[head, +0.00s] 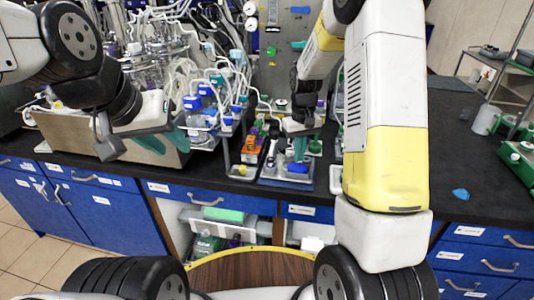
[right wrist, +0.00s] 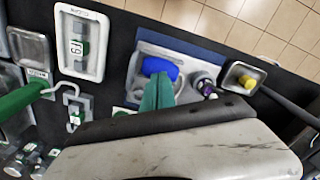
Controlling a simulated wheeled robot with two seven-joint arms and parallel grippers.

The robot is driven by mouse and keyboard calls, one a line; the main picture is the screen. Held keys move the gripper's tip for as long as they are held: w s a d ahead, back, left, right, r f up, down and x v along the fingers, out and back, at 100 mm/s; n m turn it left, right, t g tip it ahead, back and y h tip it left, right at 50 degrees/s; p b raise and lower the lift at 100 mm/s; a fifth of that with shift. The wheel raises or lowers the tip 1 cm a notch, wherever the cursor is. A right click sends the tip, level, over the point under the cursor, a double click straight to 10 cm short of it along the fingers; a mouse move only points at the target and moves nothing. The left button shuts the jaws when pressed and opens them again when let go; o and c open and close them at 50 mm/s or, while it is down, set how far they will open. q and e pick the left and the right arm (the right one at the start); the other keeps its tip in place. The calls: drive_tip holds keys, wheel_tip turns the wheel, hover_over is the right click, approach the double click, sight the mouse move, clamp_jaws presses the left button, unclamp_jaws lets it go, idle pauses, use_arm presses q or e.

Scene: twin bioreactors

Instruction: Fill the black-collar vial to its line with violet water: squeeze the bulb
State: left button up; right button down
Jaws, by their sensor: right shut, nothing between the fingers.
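A blue bulb (right wrist: 160,68) lies in a grey-blue tray (right wrist: 190,45) in the right wrist view; it also shows in the head view (head: 297,168). My right gripper (right wrist: 158,92) is shut, its green fingertips over or against the near side of the bulb; I cannot tell if they touch. A small round vial or bottle with a dark rim and violet inside (right wrist: 205,86) stands right of the fingers. I cannot tell if it is the black-collar vial; no fill line is readable. My left gripper (head: 163,141) hangs at the left with its green fingers apart, seemingly empty.
Glassware and tubing (head: 150,65) crowd the back left. The black bench (head: 455,150) is mostly clear at the right.

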drive_tip(key=shift+r, duration=2.45)
drive_tip(key=shift+r, duration=0.1)
drive_tip(key=s+r+m+t+y, duration=0.1)
drive_tip(key=s+r+t, duration=0.2)
drive_tip(key=s+r, duration=0.9)
drive_tip(key=s+a+r+m+t+y, duration=0.1)
drive_tip(key=s+a+r+t, duration=0.1)
drive_tip(key=s, duration=1)
wheel_tip(320, 180, up, 2)
drive_tip(key=shift+s+r+t, duration=0.15)
drive_tip(key=shift+r+t, duration=0.05)
drive_tip(key=shift+t, duration=0.4)
drive_tip(key=shift+a, duration=0.1)
